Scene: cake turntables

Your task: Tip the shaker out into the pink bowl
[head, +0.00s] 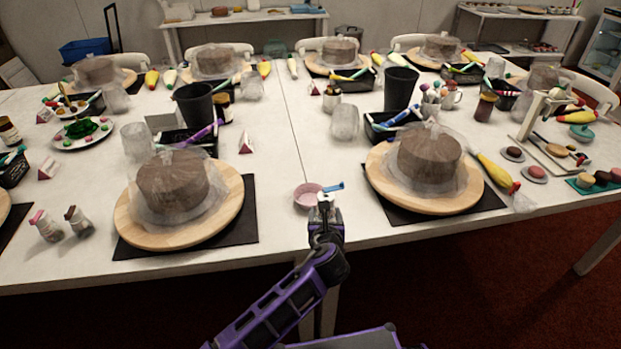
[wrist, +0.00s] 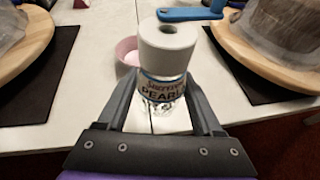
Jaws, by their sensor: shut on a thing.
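The pink bowl (head: 307,196) is just behind and left of the shaker. In the wrist view the shaker partly hides the bowl (wrist: 126,51).
Round wooden turntables with wrapped brown cakes stand left (head: 236,205) and right (head: 378,178) of the bowl on dark mats. Two small bottles (head: 76,221) stand at the front left. A clear cup (head: 344,122) is farther back.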

